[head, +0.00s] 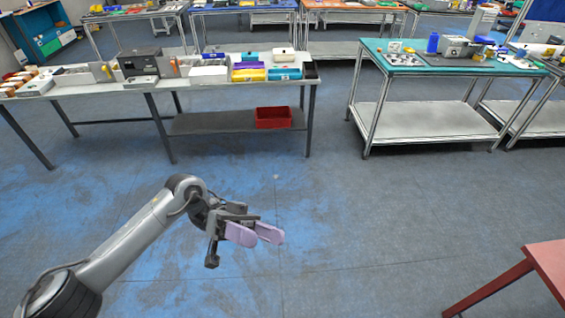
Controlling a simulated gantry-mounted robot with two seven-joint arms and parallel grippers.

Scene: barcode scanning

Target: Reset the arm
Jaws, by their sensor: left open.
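My left arm (130,240) reaches in from the lower left of the head view, over the floor. My right gripper does not show in the head view.
A long table (215,82) with bins and boxes stands at the back left, a red bin (273,117) on its lower shelf. A teal-topped bench (380,62) stands at the back right. A red table (548,262) is at the lower right. The blue-grey floor (340,210) between is clear.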

